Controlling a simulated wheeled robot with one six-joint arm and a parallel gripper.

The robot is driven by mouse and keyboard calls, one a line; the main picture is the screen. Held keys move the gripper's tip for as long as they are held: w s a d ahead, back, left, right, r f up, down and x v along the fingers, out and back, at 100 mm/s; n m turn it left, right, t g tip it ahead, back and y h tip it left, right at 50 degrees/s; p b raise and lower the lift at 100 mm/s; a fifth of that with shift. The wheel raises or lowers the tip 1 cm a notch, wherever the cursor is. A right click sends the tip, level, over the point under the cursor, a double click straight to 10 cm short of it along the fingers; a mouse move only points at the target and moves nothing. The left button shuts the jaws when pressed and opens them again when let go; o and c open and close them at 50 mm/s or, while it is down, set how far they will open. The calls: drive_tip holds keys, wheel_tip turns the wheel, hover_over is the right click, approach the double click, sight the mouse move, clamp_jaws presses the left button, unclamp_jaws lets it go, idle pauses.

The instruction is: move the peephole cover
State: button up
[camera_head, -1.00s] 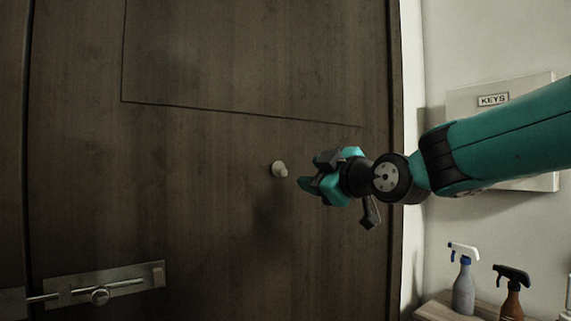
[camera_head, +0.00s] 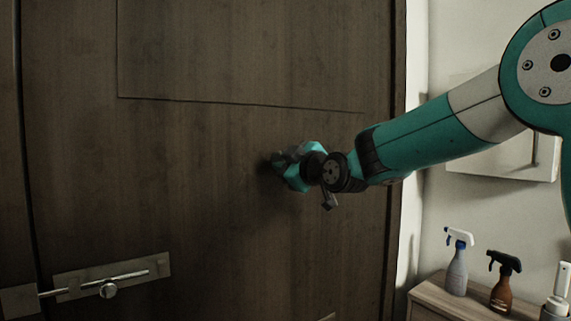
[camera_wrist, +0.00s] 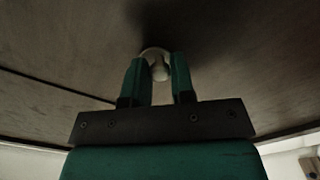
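The peephole cover (camera_wrist: 158,69) is a small pale round piece with a knob on the dark wooden door (camera_head: 200,200). In the wrist view it sits between the tips of my gripper's two green fingers (camera_wrist: 159,75). The fingers stand apart on either side of the knob, with what look like narrow gaps; firm contact does not show. In the head view my gripper (camera_head: 282,160) is up against the door and hides the cover.
A metal slide bolt (camera_head: 112,280) is on the door at lower left. At right, a key box (camera_head: 510,160) hangs on the wall behind my arm. Below it, a wooden shelf (camera_head: 440,300) holds spray bottles, one grey (camera_head: 457,272) and one brown (camera_head: 502,290).

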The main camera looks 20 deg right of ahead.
sight(265, 151)
clamp_jaws()
drive_tip(key=m+b, duration=0.2)
drive_tip(key=m, duration=0.1)
drive_tip(key=a+r+m+b, duration=0.1)
drive_tip(key=m+b, duration=0.2)
drive_tip(key=m, duration=0.1)
drive_tip(key=s+a+m+b, duration=0.1)
drive_tip(key=m+b, duration=0.1)
drive_tip(key=m, duration=0.1)
drive_tip(key=shift+a+r+m+b, duration=0.15)
drive_tip(key=shift+a+m+b, duration=0.1)
drive_tip(key=shift+m+b, duration=0.15)
drive_tip(key=shift+a+r+m+b, duration=0.15)
drive_tip(key=shift+r+m+b, duration=0.2)
drive_tip(key=shift+m, duration=0.7)
drive_tip(key=shift+a+r+m+b, duration=0.1)
drive_tip(key=shift+r+m+b, duration=0.2)
drive_tip(key=shift+m, duration=0.75)
